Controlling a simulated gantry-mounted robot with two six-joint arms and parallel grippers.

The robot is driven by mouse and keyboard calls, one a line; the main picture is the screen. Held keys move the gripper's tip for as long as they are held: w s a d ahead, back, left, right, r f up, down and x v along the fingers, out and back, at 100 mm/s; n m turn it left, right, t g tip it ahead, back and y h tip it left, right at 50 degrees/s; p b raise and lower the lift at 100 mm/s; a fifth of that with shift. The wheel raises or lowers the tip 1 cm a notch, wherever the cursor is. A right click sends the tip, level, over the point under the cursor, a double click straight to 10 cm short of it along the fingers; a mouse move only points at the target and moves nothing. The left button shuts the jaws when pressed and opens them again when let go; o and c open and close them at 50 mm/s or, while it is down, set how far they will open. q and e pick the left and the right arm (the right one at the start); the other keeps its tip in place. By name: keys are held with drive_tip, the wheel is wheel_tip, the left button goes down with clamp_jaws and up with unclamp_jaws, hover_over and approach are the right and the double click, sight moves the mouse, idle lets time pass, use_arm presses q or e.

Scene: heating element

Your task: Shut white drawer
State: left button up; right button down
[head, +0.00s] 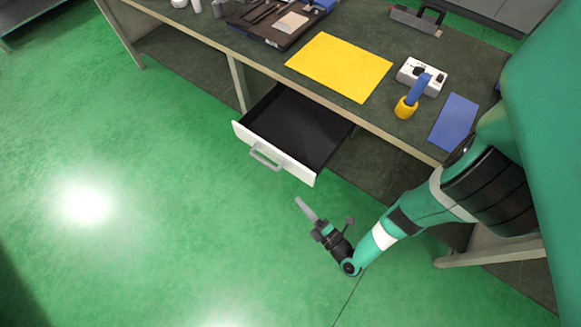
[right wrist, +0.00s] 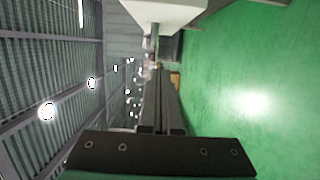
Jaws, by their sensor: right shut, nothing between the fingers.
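The white drawer (head: 273,153) stands pulled out from under the workbench, with its dark inside empty. Its grey bar handle (head: 265,157) is on the white front panel. My right gripper (head: 299,201) is shut and empty, below and in front of the drawer's right front corner, apart from it in the head view. In the right wrist view the shut fingers (right wrist: 158,75) point toward a white panel (right wrist: 165,10) at the top, which looks like the drawer front. My left gripper is not in view.
The workbench (head: 235,50) carries a yellow mat (head: 340,66), a blue mat (head: 454,122), a white socket box (head: 422,76), a yellow-and-blue item (head: 406,107) and a dark tray (head: 257,25). The green floor (head: 150,190) in front of the drawer is clear.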

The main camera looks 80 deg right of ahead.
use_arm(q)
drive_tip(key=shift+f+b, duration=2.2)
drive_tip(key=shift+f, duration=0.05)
use_arm(e)
drive_tip(key=w+d, duration=0.5)
drive_tip(key=d, duration=0.4)
drive_tip(key=shift+w+d, duration=0.25)
drive_tip(key=shift+d, duration=0.1)
drive_tip(key=shift+w, duration=0.1)
